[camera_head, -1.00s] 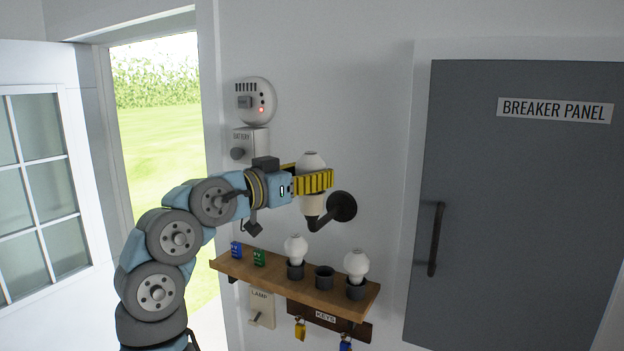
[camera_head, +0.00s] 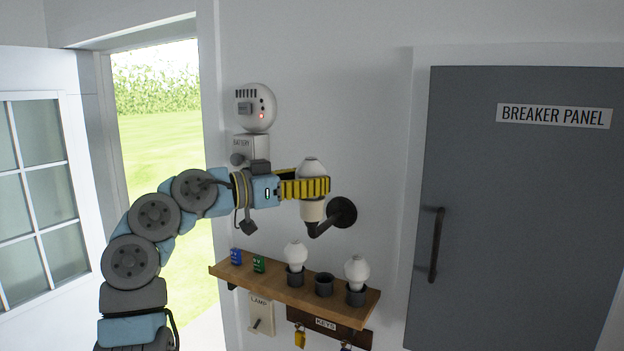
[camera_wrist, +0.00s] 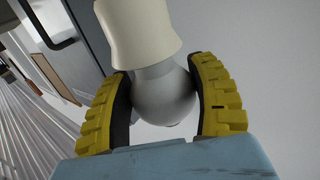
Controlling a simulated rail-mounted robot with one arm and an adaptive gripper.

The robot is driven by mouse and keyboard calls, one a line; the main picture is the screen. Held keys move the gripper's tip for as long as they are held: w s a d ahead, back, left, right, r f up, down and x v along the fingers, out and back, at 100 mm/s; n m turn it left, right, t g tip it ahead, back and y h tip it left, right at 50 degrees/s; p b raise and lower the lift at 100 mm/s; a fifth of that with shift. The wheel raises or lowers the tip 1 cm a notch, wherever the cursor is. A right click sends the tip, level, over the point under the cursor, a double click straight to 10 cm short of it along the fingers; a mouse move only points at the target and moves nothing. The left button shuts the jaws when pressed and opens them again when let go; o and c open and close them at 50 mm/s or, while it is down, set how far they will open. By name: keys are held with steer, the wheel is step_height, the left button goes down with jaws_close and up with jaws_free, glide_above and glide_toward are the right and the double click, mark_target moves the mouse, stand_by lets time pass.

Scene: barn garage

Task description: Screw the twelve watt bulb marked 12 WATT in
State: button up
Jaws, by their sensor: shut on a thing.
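My gripper (camera_head: 304,188) has yellow ribbed fingers and is shut on a white bulb (camera_head: 311,166). The bulb is upright in the cream socket (camera_head: 312,210) of the wall lamp, or right at its mouth; I cannot tell how deep it sits. In the wrist view the fingers (camera_wrist: 164,105) press both sides of the bulb's grey-white globe (camera_wrist: 163,92), with the cream socket (camera_wrist: 143,28) against its end. No watt marking is legible on the held bulb. Two other white bulbs, a left one (camera_head: 296,254) and a right one (camera_head: 357,270), stand in dark cups on the shelf.
A detector (camera_head: 255,108) and battery box (camera_head: 251,149) are upper left. The breaker panel (camera_head: 520,200) is right.

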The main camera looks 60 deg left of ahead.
steer(key=shift+a+m+h+p, duration=0.1)
steer(key=shift+m+h+p, duration=1.1)
steer(key=shift+h, duration=0.5)
steer(key=shift+g+h+p, duration=0.3)
steer(key=shift+h, duration=0.2)
steer(key=o, duration=0.9)
steer(key=shift+s, duration=0.1)
steer(key=shift+f+n+y+b, duration=0.2)
steer(key=shift+n+y+b, duration=0.3)
steer(key=shift+y+b, duration=0.75)
